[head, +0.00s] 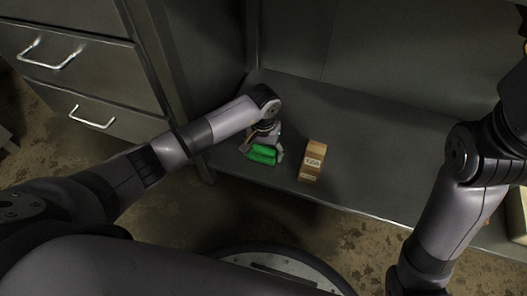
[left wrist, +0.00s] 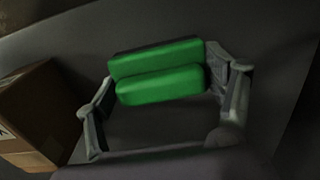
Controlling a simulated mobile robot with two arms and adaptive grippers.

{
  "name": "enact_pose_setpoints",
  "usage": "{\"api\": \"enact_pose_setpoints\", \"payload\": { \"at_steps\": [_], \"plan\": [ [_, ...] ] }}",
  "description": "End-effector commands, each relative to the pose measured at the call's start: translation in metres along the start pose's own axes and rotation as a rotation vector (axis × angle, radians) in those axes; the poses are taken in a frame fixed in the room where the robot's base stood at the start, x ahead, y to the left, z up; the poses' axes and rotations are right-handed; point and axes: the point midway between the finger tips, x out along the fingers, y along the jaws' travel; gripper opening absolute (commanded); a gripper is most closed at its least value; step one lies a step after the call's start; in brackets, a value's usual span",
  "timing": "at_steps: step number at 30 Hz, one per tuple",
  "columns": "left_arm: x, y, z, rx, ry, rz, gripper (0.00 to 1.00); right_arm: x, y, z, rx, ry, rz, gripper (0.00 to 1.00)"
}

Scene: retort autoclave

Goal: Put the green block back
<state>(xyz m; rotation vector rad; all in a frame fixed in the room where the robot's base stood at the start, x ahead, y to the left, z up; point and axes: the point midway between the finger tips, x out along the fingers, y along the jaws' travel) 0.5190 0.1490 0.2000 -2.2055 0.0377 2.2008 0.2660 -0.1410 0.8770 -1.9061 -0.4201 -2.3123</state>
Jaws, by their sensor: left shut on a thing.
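The green block (head: 263,154) is at the front edge of the grey shelf, at the end of my left arm. My left gripper (head: 264,152) is shut on it, with one finger on each side. In the left wrist view the green block (left wrist: 160,84) has a long dark groove between two rounded halves and sits between the fingers (left wrist: 165,100). I cannot tell whether it touches the shelf or hangs just above it. My right arm comes in at the right, but its gripper is outside the picture.
A brown box (head: 312,161) with pale labels stands on the shelf (head: 365,150), close to the right of the block. A drawer cabinet (head: 85,70) stands at the left. The shelf is clear behind the box and to its right.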

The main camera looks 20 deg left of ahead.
Motion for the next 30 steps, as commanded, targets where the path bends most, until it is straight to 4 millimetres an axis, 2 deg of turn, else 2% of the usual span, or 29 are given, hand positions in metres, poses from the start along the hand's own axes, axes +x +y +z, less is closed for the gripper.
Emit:
{"api": "enact_pose_setpoints", "payload": {
  "at_steps": [5, 6, 15, 26, 29, 30],
  "plan": [
    [0.004, -0.001, 0.000, -0.001, 0.001, -0.002, 0.50, -0.001, -0.001, -0.002, -0.001, 0.006, -0.003, 0.40],
    [0.004, -0.001, 0.000, -0.001, 0.000, -0.002, 0.77, 0.001, -0.001, -0.002, -0.001, 0.010, -0.004, 0.40],
    [0.003, 0.000, 0.000, -0.001, 0.000, -0.001, 0.96, 0.002, -0.001, -0.002, -0.001, 0.011, -0.005, 0.40],
    [0.001, 0.000, 0.000, 0.000, 0.000, 0.000, 0.96, 0.004, -0.001, -0.002, -0.001, 0.012, -0.004, 0.40],
    [-0.009, 0.000, -0.001, 0.000, 0.002, 0.000, 0.96, 0.006, 0.001, -0.001, 0.000, 0.007, 0.001, 0.40],
    [-0.017, -0.001, -0.001, 0.000, 0.003, -0.001, 0.96, 0.001, 0.002, 0.004, 0.002, -0.016, 0.009, 0.40]
  ]
}}
